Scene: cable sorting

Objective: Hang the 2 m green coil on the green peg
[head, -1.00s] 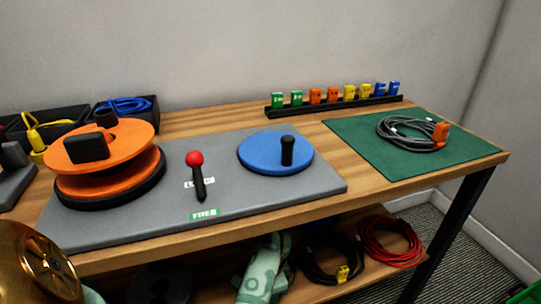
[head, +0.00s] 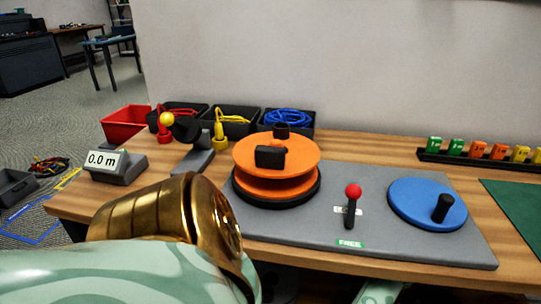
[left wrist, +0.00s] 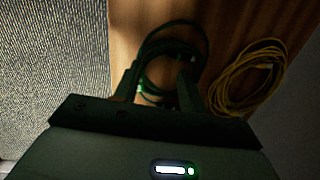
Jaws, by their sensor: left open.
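In the left wrist view a dark green coil (left wrist: 201,38) lies on a wooden surface in deep shadow. My left gripper (left wrist: 160,84) is open, with its two dark fingers over the near part of this coil and strands showing between them. I cannot tell whether the fingers touch it. The green peg is not in view. My right gripper is not in view.
A yellow coil (left wrist: 252,75) lies just right of the green one. On the bench are an orange reel (head: 275,165), a red-knobbed lever (head: 352,205), a blue disc (head: 428,205), a 0.0 m display (head: 105,163), bins with cables (head: 235,120) and a tag rack (head: 480,160).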

